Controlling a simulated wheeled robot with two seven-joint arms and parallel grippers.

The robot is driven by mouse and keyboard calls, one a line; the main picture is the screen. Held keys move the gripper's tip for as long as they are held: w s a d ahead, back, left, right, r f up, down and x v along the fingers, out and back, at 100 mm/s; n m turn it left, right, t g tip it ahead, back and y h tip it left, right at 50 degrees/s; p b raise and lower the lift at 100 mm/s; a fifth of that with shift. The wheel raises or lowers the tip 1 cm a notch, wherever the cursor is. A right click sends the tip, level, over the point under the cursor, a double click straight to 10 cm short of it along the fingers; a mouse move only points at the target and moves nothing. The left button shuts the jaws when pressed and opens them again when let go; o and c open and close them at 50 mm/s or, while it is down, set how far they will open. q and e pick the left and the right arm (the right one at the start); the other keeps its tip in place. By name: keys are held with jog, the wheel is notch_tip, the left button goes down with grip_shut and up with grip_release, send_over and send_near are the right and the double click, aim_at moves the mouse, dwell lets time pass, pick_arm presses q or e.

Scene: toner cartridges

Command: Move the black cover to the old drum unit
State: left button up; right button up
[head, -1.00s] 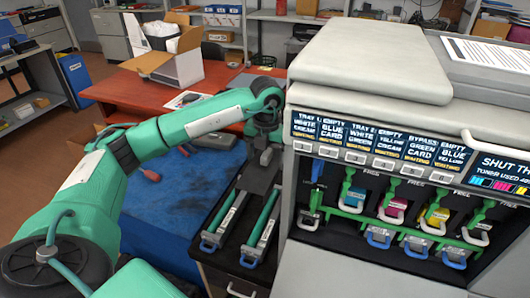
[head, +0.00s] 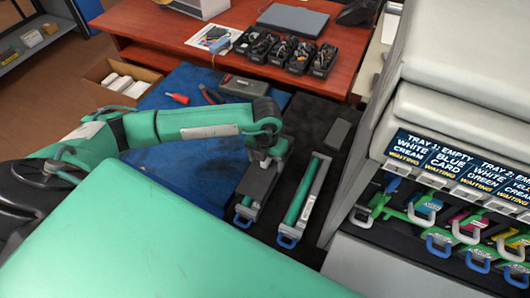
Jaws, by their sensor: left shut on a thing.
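My left gripper (head: 266,158) points down and is shut on the black cover (head: 258,184). The cover lies lengthwise over the left of two drum units and hides most of it. Of this left drum unit (head: 243,212), the near end and its blue handle show. I cannot tell whether the cover touches it. The right drum unit (head: 304,195) lies beside it, uncovered, with a green roller and a blue handle. No label shows which unit is old. My right gripper is not in view.
A second dark block-like piece (head: 340,134) lies on the dark mat behind the right drum unit. The printer (head: 350,225) with toner slots stands close on the right. A blue cloth (head: 185,150), a grey case (head: 238,87) and a red-handled tool (head: 177,99) lie to the left.

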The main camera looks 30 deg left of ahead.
pick_arm(q)
jog(key=shift+f, duration=0.5)
jog(key=shift+f+b, duration=0.3)
jog(key=shift+f, duration=0.1)
jog(key=shift+f+b, duration=1.15)
jog(key=shift+f, duration=0.05)
jog(key=shift+f, duration=0.15)
